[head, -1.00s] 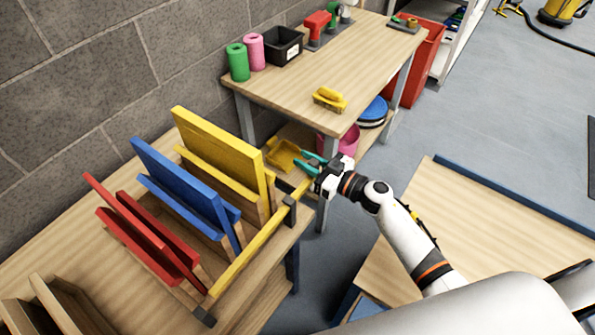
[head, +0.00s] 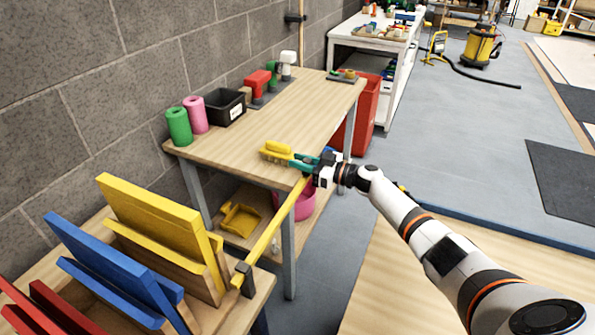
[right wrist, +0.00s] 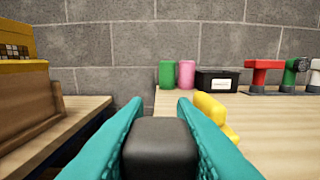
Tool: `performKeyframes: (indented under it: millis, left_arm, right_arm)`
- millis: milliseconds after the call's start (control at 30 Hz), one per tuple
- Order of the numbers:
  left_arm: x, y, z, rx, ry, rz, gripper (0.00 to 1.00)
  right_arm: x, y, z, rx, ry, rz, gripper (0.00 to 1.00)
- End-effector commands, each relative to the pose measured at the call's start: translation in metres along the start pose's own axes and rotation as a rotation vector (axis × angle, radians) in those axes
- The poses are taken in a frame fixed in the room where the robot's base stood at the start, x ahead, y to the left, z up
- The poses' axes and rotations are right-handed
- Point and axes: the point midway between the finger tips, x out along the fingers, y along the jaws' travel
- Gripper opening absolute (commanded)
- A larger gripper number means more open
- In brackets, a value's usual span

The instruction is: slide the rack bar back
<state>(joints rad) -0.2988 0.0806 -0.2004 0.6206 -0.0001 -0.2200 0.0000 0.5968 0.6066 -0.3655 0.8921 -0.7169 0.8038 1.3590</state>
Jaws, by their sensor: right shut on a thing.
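The yellow rack bar (head: 268,235) runs along the front of the rack and passes through a dark bracket (head: 243,275) at the table corner. Its far part sticks out past the table end, over the gap towards the workbench. My right gripper (head: 308,163), with teal fingers, is shut at the bar's far end. In the right wrist view the fingers (right wrist: 160,135) close around a dark block (right wrist: 160,148), which hides most of what is behind it. The yellow panel (head: 155,225), blue panel (head: 105,265) and red panel (head: 55,305) stand tilted in the rack. My left gripper is out of view.
A workbench (head: 270,130) stands beyond the rack, with a yellow brush-like tool (head: 277,149) close to my gripper. It also bears green and pink rolls and a black bin (head: 228,106). A pink bucket (head: 300,202) and yellow dustpan (head: 240,218) sit below.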

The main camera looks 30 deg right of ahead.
Motion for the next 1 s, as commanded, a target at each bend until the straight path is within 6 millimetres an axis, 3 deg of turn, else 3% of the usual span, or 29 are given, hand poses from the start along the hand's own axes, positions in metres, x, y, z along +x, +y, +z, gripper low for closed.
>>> performKeyframes:
  millis: [367,400,500,833,1000]
  left_arm:
    - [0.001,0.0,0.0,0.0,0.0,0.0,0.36]
    - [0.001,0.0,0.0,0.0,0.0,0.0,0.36]
    - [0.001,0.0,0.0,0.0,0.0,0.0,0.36]
    - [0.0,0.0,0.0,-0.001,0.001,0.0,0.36]
    - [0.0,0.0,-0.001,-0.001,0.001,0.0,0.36]
  right_arm:
    - [0.0,-0.001,-0.001,0.002,0.003,0.0,0.0]
    - [0.0,-0.001,-0.001,0.002,0.003,0.0,0.3]
    - [0.0,-0.001,-0.001,0.002,0.003,0.0,0.45]
    - [-0.003,-0.001,-0.001,0.001,0.003,0.0,0.45]
    - [-0.027,-0.001,-0.002,0.0,0.006,0.0,0.45]
